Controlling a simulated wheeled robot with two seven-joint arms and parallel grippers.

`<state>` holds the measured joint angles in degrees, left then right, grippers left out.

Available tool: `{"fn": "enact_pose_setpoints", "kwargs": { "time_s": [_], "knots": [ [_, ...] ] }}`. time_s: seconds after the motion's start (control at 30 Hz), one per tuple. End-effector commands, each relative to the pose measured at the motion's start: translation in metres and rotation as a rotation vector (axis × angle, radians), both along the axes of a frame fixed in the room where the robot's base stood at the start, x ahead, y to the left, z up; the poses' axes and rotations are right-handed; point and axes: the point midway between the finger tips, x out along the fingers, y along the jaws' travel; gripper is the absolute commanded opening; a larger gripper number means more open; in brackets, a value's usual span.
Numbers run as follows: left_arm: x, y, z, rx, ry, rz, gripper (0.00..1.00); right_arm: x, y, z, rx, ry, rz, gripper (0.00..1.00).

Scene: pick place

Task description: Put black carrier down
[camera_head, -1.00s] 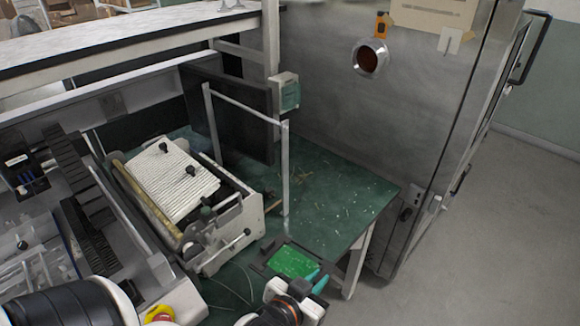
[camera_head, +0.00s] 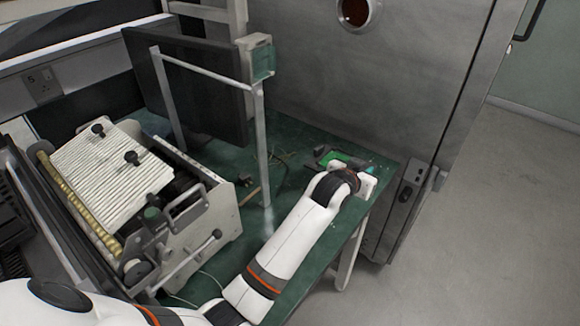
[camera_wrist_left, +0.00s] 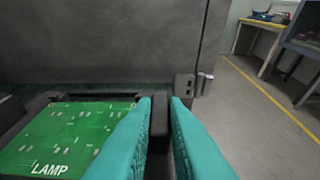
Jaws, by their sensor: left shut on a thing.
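The black carrier (camera_head: 323,152) is a dark flat frame around a green board (camera_head: 340,157). In the head view it is over the back right of the green table (camera_head: 285,141), partly hidden by my left wrist. My left gripper (camera_head: 354,165) is shut on the carrier's edge. In the left wrist view, the teal fingers of my left gripper (camera_wrist_left: 160,105) clamp the carrier's black rim, with the green board (camera_wrist_left: 70,138) marked "LAMP" at left. I cannot tell whether the carrier touches the table. My right gripper is not in view.
A grey cabinet (camera_head: 400,90) stands behind the table. A metal post frame (camera_head: 263,150) and a dark panel (camera_head: 200,90) stand left of the carrier. A machine with a white ribbed top (camera_head: 110,180) is at left. Open floor (camera_head: 490,220) lies at right.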

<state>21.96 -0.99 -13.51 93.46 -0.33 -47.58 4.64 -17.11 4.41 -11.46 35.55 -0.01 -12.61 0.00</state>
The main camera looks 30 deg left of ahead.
Motion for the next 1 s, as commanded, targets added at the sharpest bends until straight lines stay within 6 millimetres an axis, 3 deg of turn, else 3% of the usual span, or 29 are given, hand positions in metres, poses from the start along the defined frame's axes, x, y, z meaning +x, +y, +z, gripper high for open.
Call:
{"fn": "enact_pose_setpoints", "kwargs": {
  "time_s": [0.13,0.4,0.73,1.0],
  "knots": [
    [0.008,0.0,-0.007,0.001,0.003,-0.001,0.0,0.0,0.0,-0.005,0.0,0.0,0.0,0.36],
    [0.008,0.0,-0.053,0.001,0.003,-0.001,0.0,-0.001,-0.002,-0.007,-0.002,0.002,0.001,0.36],
    [0.008,0.0,-0.092,0.001,0.002,-0.001,0.0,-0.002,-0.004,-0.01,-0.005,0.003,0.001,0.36],
    [0.008,0.0,-0.097,0.0,-0.002,-0.001,0.0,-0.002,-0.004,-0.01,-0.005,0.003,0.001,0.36]
  ]
}}
